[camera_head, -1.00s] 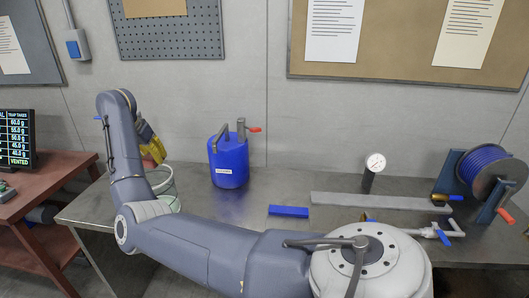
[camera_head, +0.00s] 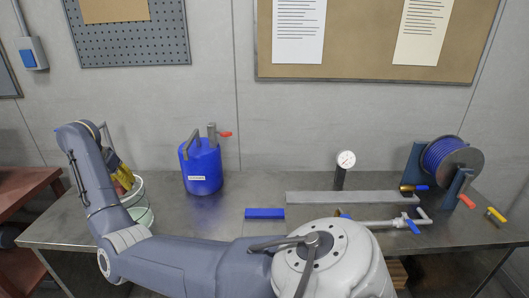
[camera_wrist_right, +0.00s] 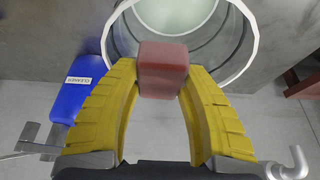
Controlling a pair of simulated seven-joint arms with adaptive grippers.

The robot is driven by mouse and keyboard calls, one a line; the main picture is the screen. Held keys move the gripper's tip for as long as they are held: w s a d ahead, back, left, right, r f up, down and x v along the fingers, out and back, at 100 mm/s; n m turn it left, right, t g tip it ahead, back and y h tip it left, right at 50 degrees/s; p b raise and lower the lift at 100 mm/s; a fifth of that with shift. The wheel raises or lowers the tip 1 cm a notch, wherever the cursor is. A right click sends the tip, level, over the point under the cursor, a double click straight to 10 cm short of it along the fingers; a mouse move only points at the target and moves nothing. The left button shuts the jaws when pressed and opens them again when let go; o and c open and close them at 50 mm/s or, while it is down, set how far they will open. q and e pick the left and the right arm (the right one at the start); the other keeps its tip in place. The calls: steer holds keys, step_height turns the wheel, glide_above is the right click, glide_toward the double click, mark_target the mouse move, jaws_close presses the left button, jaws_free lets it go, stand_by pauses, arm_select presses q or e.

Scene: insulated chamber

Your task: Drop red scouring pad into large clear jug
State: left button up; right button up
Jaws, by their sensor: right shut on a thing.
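The red scouring pad (camera_wrist_right: 162,70) is a red block held between the yellow fingertips of my right gripper (camera_wrist_right: 161,72). In the head view the right gripper (camera_head: 122,177) is at the left end of the table, with the pad (camera_head: 125,182) partly hidden by the fingers. The large clear jug (camera_head: 146,216) stands there, partly hidden behind my right arm. In the wrist view the pad overlaps the near part of the jug's round rim (camera_wrist_right: 248,62), and the open inside shows beyond it. My left gripper is not in view.
A blue canister (camera_head: 202,167) stands right of the jug. A blue block (camera_head: 264,213), a grey bar (camera_head: 350,197), a gauge (camera_head: 345,160) and a blue cable reel (camera_head: 447,160) are further right.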

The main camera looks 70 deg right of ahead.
steer(key=shift+f, duration=0.1)
steer(key=o, duration=1.2)
steer(key=shift+o, duration=0.2)
steer(key=v, duration=1.2)
steer(key=shift+d, duration=0.1)
steer(key=shift+w, duration=0.1)
